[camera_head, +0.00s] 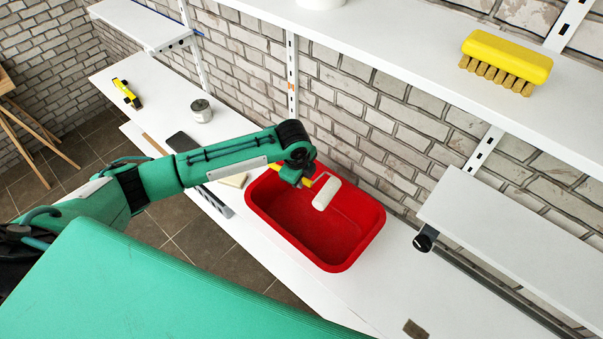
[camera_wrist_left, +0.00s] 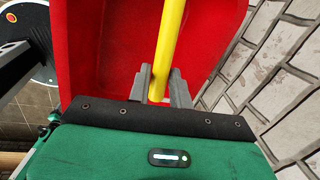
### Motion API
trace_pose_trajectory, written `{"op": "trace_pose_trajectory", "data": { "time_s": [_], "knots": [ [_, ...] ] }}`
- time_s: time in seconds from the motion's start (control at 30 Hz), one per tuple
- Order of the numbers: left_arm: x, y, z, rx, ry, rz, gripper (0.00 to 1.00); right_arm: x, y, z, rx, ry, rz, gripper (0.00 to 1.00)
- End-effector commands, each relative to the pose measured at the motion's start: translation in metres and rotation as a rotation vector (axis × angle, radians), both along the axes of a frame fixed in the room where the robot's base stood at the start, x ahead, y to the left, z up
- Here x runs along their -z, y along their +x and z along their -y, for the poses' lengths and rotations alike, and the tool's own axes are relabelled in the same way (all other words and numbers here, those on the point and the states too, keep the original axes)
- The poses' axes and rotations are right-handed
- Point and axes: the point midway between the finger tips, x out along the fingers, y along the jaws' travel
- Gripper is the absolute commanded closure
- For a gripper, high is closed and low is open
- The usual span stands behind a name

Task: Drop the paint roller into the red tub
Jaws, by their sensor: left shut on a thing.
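The paint roller (camera_head: 325,193) has a white sleeve and a yellow handle. My left gripper (camera_head: 300,177) is shut on the yellow handle and holds the roller over the red tub (camera_head: 374,228). In the left wrist view the handle (camera_wrist_left: 171,45) stands between the two grey fingers of my left gripper (camera_wrist_left: 160,85), with the red tub (camera_wrist_left: 105,50) behind it. The white sleeve is out of that view. The tub's inside looks empty. My right gripper is not in view.
The tub stands on a white shelf against a brick wall. A yellow brush (camera_head: 506,60) lies on the upper shelf. A metal can (camera_head: 201,110), a dark flat object (camera_head: 182,142) and a yellow-black tool (camera_head: 127,93) lie to the left. The shelf right of the tub is mostly clear.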

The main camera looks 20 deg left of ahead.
Motion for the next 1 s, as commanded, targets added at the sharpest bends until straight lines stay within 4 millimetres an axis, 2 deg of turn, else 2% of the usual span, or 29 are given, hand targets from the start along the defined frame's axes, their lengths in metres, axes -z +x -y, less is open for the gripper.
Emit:
{"op": "trace_pose_trajectory", "data": {
  "time_s": [0.27, 0.5, 0.8, 1.0],
  "knots": [
    [0.009, 0.002, -0.001, 0.05, 0.0, 0.0, 1.0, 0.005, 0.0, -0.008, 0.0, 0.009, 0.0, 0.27],
    [0.029, 0.002, -0.001, 0.049, 0.001, 0.0, 1.0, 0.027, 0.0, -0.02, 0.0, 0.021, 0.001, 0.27],
    [0.058, 0.002, -0.001, 0.049, 0.0, 0.001, 1.0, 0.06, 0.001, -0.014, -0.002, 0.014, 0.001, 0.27],
    [0.063, 0.002, -0.001, 0.049, 0.0, 0.001, 1.0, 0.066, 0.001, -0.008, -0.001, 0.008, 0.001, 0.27]
  ]
}}
